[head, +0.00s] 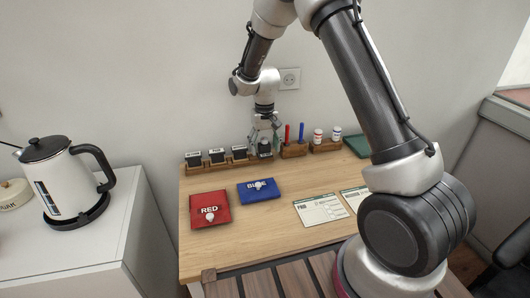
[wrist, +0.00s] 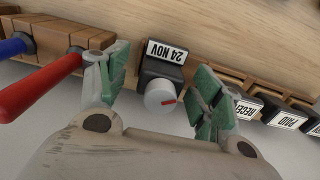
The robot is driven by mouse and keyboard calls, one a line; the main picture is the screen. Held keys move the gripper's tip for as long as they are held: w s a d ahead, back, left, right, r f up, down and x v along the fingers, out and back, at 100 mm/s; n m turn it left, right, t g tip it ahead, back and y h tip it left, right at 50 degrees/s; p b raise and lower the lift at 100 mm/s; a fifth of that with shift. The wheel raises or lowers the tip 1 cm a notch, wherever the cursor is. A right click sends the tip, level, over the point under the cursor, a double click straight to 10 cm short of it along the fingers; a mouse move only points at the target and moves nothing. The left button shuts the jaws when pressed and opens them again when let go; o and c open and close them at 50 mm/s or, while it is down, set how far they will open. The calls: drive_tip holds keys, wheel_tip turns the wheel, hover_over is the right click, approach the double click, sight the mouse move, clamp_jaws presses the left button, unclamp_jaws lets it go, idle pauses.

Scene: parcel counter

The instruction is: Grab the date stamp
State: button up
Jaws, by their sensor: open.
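The date stamp (wrist: 162,72) is black with a grey knob and a white label reading "24 NOV". It stands in a wooden rack at the back of the counter. In the wrist view my gripper (wrist: 155,85) is open, with one green-padded finger on each side of the stamp. No clear grip on it shows. In the head view my gripper (head: 264,136) is at the rack from above, and the date stamp (head: 265,150) shows dark between the fingers, partly hidden.
Other black stamps (head: 217,156) stand in the rack to the left. A wooden holder (head: 293,150) with a red and a blue marker is close on the right. Red (head: 210,209) and blue (head: 258,190) pads and paper forms (head: 321,210) lie in front. A kettle (head: 65,180) stands left.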

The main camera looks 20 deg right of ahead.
drive_tip(key=shift+f, duration=0.45)
drive_tip(key=c, duration=1.3)
drive_tip(key=shift+o, duration=0.2)
drive_tip(key=shift+r, duration=0.15)
